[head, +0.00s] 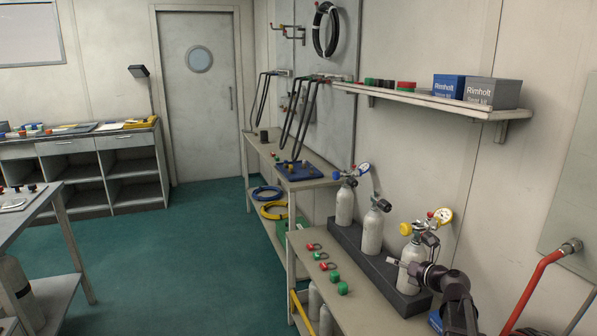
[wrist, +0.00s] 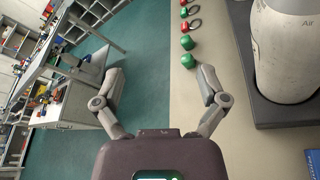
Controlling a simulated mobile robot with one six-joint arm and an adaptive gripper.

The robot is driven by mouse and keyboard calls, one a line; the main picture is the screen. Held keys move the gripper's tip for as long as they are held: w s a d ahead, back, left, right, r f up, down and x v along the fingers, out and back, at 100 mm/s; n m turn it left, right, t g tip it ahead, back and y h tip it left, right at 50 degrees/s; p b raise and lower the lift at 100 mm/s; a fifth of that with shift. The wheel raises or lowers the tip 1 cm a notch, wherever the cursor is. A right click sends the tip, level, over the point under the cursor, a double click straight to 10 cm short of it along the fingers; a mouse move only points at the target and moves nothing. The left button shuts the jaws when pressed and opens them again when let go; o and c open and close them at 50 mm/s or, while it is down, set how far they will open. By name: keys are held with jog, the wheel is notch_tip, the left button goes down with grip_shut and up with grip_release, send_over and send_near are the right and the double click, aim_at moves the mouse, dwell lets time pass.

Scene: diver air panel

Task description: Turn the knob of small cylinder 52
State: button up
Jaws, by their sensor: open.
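Three small pale cylinders stand upright in a dark rack (head: 352,252) on the right bench. The rear one (head: 344,207) has a blue knob (head: 336,176) and a blue-rimmed gauge. The middle one (head: 372,232) has a dark knob (head: 384,205). The nearest one (head: 410,273) has a yellow knob (head: 406,229) and a yellow-rimmed gauge. No number is legible, so I cannot tell which is 52.
Red and green caps (head: 334,277) and dark rings lie along the bench's left side. A shelf (head: 430,100) with boxes hangs above. A red hose (head: 535,287) is at the far right. The green floor (head: 190,245) left of the bench is clear.

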jog(key=s+a+f+n+g+h, duration=0.1)
jog(key=s+a+f+n+g, duration=0.65)
jog(key=a+n, duration=0.6)
jog(key=s+f+n+g+h, duration=0.35)
jog(key=s+n, duration=0.35)
jog(key=n, duration=0.4)
jog(key=s+f+n+g+h, duration=0.2)
jog(key=s+f+n+h, duration=0.15)
jog(key=s+n, duration=0.65)
notch_tip(320, 180, up, 17)
jog(key=w+n+p, duration=0.1)
jog(key=w+p, duration=0.1)
jog(key=p, duration=1.4)
jog(key=shift+d+n, duration=0.25)
jog(key=shift+n, duration=0.1)
